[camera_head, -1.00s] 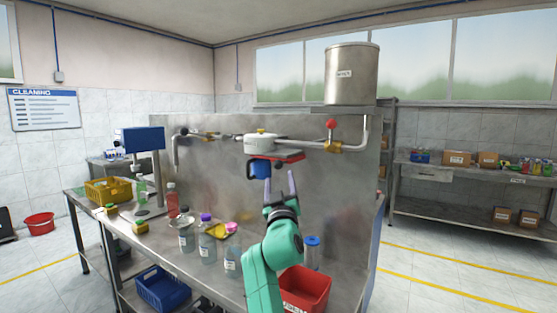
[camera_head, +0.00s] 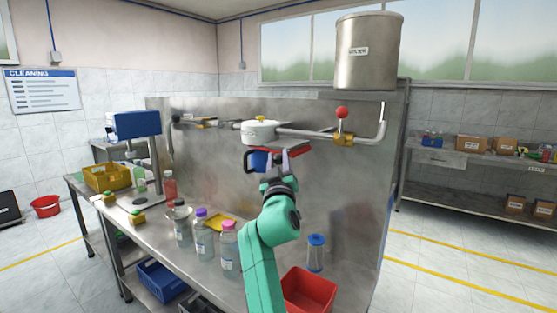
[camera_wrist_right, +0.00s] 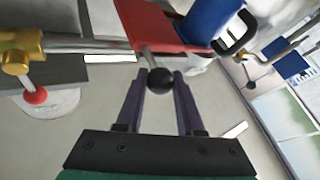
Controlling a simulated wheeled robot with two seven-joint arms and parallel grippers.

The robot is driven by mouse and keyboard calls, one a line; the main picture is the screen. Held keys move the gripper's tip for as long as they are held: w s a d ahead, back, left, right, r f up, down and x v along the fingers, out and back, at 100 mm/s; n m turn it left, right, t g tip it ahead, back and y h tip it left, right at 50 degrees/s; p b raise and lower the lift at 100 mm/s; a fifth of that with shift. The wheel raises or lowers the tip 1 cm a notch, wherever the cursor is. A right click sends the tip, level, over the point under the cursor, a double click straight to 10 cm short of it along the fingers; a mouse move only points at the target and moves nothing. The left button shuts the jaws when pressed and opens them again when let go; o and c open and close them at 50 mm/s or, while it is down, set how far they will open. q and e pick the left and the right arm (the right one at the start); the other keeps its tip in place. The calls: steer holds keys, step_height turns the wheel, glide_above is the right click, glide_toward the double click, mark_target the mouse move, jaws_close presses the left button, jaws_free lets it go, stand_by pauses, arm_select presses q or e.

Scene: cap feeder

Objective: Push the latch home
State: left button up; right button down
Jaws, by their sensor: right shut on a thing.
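The latch is a short metal lever with a black ball knob (camera_wrist_right: 160,80), seen in the right wrist view just below a red plate (camera_wrist_right: 150,22). My right gripper (camera_wrist_right: 160,78) has its two fingers on either side of the knob and is shut on it. In the head view the right gripper (camera_head: 277,158) is at the red plate (camera_head: 293,151), under the white round housing (camera_head: 259,132). A blue cup with a dark handle (camera_head: 257,161) hangs left of the fingers. The knob cannot be made out in the head view. My left gripper is not in view.
A pipe with a brass valve and red ball (camera_head: 342,113) runs right of the housing. A steel tank (camera_head: 367,60) stands above. Bottles (camera_head: 229,248) and a blue-topped cylinder (camera_head: 315,252) stand on the bench below, with a red bin (camera_head: 308,290) near its front edge.

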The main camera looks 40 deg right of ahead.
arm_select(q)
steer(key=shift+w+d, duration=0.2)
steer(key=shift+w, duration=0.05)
arm_select(e)
steer(key=shift+d+f, duration=0.1)
stand_by(0.7)
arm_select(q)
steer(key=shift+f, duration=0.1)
